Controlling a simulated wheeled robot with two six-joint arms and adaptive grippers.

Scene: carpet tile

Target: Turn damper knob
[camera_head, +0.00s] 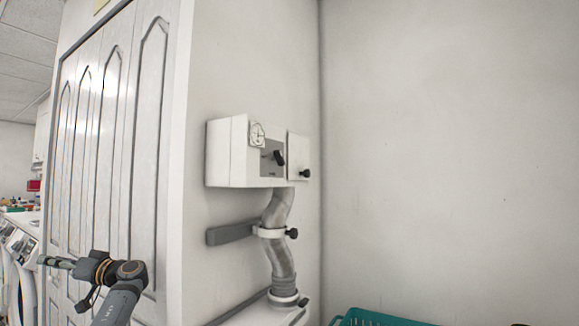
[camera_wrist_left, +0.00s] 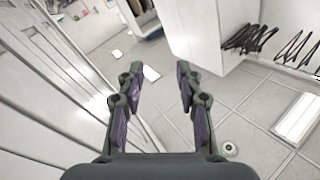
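A white box (camera_head: 228,153) is on the wall, with a black knob (camera_head: 279,157) on its grey panel. A second, round black knob (camera_head: 305,173) is on the box's right-hand door. A third black knob (camera_head: 292,233) sticks out of the white collar around the flexible duct (camera_head: 281,257) below. No label tells me which is the damper knob. My left gripper (camera_head: 46,261) is far left of them, in front of the panelled doors, touching none of them. In the left wrist view its fingers (camera_wrist_left: 158,78) are apart with nothing between them. My right gripper is not in view.
White panelled doors (camera_head: 117,140) stand at left, close to my left arm. A teal basket (camera_head: 375,318) is at the bottom edge. The wall at right is bare. The left wrist view shows open tiled floor (camera_wrist_left: 245,115) and a white cabinet (camera_wrist_left: 205,35).

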